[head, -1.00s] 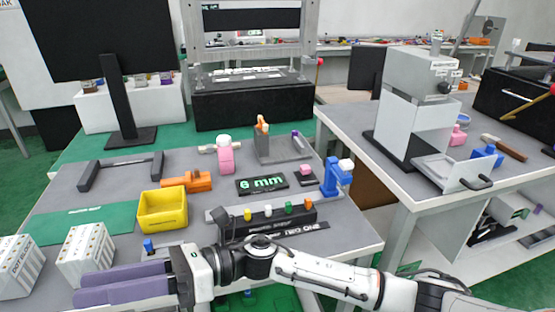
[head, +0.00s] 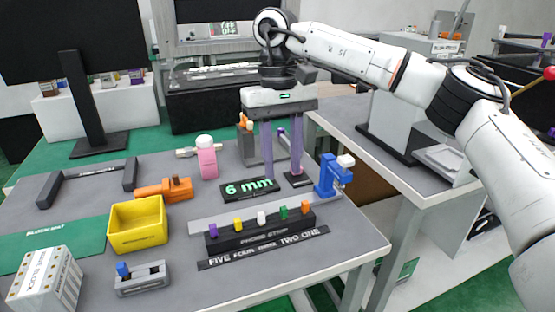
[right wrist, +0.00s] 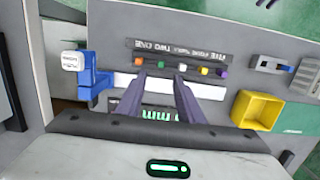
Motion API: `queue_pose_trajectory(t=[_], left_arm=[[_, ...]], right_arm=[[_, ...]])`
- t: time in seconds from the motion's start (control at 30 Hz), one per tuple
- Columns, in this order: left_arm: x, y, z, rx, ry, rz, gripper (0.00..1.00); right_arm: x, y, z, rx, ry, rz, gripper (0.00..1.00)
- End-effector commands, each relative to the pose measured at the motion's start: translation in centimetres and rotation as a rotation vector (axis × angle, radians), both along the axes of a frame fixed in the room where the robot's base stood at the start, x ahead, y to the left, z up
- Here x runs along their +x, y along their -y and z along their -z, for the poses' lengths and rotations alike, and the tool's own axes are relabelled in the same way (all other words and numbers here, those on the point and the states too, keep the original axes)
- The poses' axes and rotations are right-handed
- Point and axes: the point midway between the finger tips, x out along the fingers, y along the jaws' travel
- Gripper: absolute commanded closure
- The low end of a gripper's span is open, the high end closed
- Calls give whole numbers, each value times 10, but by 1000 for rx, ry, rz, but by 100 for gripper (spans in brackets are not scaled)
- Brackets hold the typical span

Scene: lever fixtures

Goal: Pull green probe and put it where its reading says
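The green probe (head: 284,213) stands upright in the black probe strip (head: 262,236), between a white probe (head: 261,218) and an orange probe (head: 305,207). Yellow and purple probes stand farther left. A label strip (head: 265,247) in front has number words, with "ONE" at the right end. My right gripper (head: 282,174) points down, open and empty, behind the strip near the "6 mm" plate (head: 250,188). In the right wrist view, the green probe (right wrist: 161,65) shows beyond the gap between the open fingertips (right wrist: 160,84), apart from them. My left gripper is not in view.
A blue fixture with a white cap (head: 330,178) stands right of the strip. A yellow bin (head: 138,225), an orange fixture (head: 165,188), a pink fixture (head: 207,158) and a grey block with a blue knob (head: 143,279) stand left. The table's right front corner is clear.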

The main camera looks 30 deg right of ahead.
Motion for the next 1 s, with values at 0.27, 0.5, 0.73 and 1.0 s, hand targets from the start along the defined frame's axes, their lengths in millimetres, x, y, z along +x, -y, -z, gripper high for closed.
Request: queue_pose_trajectory(t=[0.27, 0.5, 0.73, 1.0], left_arm=[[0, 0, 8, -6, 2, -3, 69], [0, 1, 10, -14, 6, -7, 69], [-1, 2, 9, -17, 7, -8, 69], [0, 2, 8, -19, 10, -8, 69]], right_arm=[[-6, -2, 49, 2, -4, 0, 66], [-10, -3, 83, 3, -1, 1, 66], [-11, -4, 96, 4, 0, 2, 66], [-11, -4, 96, 4, 0, 2, 71]])
